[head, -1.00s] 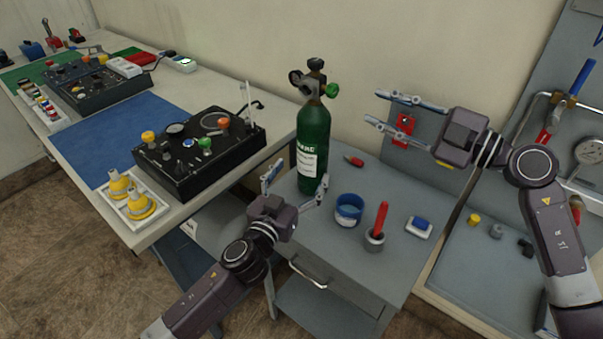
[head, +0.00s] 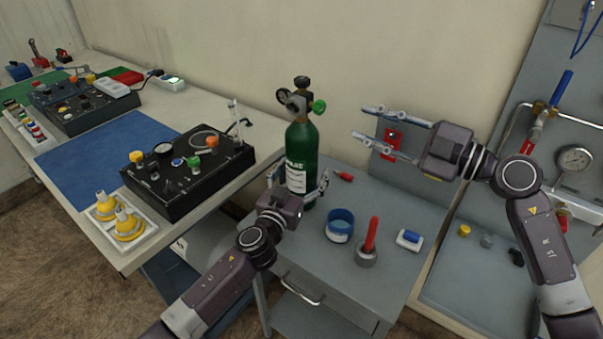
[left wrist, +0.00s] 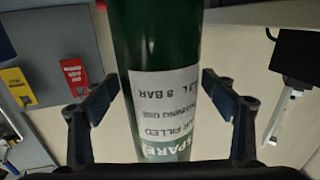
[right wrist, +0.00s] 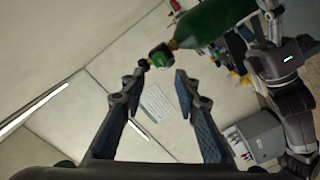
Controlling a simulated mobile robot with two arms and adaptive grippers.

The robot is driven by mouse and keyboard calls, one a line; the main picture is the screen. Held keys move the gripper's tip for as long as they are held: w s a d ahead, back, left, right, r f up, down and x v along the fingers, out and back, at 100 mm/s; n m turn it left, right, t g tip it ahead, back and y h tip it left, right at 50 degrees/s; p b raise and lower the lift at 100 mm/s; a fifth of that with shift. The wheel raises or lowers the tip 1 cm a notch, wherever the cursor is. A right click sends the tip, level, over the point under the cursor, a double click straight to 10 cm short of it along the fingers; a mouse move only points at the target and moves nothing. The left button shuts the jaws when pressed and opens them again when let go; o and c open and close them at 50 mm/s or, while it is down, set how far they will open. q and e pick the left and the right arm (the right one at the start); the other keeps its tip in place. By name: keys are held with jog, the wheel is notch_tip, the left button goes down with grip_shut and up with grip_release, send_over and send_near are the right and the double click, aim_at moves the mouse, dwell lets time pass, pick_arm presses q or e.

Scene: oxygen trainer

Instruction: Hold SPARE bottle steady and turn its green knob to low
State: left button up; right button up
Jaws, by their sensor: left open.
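The green SPARE bottle (head: 301,160) stands upright on the grey cabinet, and its label faces the left wrist camera (left wrist: 163,105). Its green knob (head: 319,107) is at the top right of the valve; it also shows in the right wrist view (right wrist: 161,57). My left gripper (head: 297,183) is open, with one finger on each side of the bottle's lower body. In the left wrist view small gaps seem to show between pads and bottle. My right gripper (head: 360,123) is open and empty, right of the knob and apart from it, fingers pointing at the bottle's upper part.
On the cabinet top (head: 300,247) are a blue-rimmed cup (head: 340,225), a red-handled item in a holder (head: 369,243), a blue-white block (head: 410,240) and a small red item (head: 343,176). A black control box (head: 188,172) stands on the left bench. A pipe panel with a gauge (head: 575,159) is at right.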

aim_at(323, 108)
pick_arm(q)
jog(key=shift+c, duration=0.2)
jog(key=c, duration=2)
grip_shut()
pick_arm(e)
jog(key=o, duration=0.3)
jog(key=w+a+n, duration=0.2)
jog(key=a+n, duration=0.1)
jog(key=n, duration=0.6)
jog(key=w+a+n, duration=0.2)
jog(key=n, duration=0.8)
jog(key=w+a+n, duration=0.2)
jog(key=a+n, duration=0.1)
jog(key=n, duration=0.6)
jog(key=shift+w+a+n, duration=0.1)
jog(key=shift+a+n, duration=0.2)
